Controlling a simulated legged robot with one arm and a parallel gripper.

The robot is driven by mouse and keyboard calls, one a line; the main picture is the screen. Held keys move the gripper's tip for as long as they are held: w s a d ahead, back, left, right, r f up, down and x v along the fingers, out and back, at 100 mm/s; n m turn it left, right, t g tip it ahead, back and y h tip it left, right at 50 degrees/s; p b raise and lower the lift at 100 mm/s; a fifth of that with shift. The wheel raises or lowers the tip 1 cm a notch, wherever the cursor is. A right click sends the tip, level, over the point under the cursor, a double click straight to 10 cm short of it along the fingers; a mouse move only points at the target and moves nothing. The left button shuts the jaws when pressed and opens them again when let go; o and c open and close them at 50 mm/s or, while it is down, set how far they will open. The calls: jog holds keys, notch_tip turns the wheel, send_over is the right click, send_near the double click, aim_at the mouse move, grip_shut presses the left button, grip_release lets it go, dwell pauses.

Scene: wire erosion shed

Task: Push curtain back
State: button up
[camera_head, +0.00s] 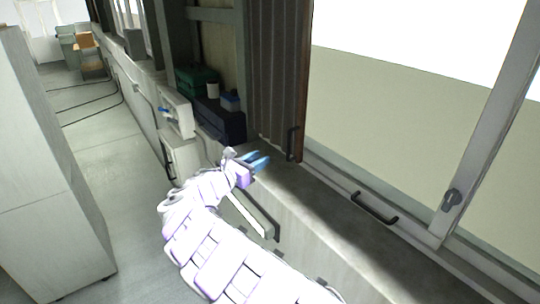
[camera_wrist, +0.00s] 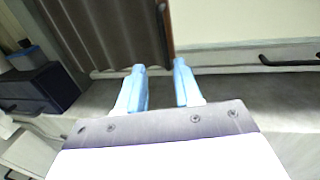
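The curtain (camera_head: 275,75) is a brown pleated panel, bunched at the left side of the window, with a reddish-brown right edge. A dark vertical handle (camera_head: 292,142) is at the lower part of that edge. The curtain also shows in the wrist view (camera_wrist: 108,35), at the top left and middle. My gripper (camera_head: 258,161) has blue fingertips and is over the sill, left of and apart from the handle. In the wrist view my gripper (camera_wrist: 160,90) has its two fingers apart with nothing between them, pointing toward the curtain's lower right edge.
The grey sill (camera_head: 325,205) runs under the window. A dark horizontal handle (camera_head: 374,208) is on the window's lower frame, with a latch (camera_head: 452,199) further right. A dark blue box (camera_head: 220,121) stands left of the curtain. A tall grey cabinet (camera_head: 45,170) is at left, beside open floor.

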jog(key=shift+v, duration=1.65)
jog(key=shift+d, duration=0.1)
jog(key=s+d+f+m+g+b, duration=0.1)
jog(key=s+d+m+g+b, duration=0.3)
jog(key=d, duration=0.5)
jog(key=s+d+f+m+g+h+b, duration=0.1)
jog(key=s+d+m+g, duration=0.2)
jog(key=s+d+m, duration=0.45)
jog(key=s+d+f+m+g+b, duration=0.1)
jog(key=s+d+m+g+b, duration=0.15)
jog(key=d, duration=0.85)
jog(key=s+d+f+m+g+y+b, duration=0.2)
jog(key=s+f+m, duration=0.15)
jog(key=s, duration=0.35)
jog(key=s+d+f+m+g+y+b, duration=0.2)
jog(key=s+d+f+b, duration=0.15)
jog(key=s, duration=0.35)
jog(key=s+a+f+m+y+b, duration=0.4)
jog(key=s+a+f, duration=0.2)
jog(key=s+f, duration=0.3)
jog(key=s+a+f+m+g+y+b, duration=0.1)
jog(key=s+a+f+m+y+b, duration=0.2)
jog(key=s+f, duration=0.5)
jog(key=s+a+m+y, duration=0.1)
jog(key=s+a+y, duration=0.1)
jog(key=s, duration=0.4)
jog(key=shift+a+f+b, duration=0.35)
jog(key=shift+a, duration=0.4)
jog(key=shift+s+g, duration=0.1)
jog(key=shift+g, duration=0.15)
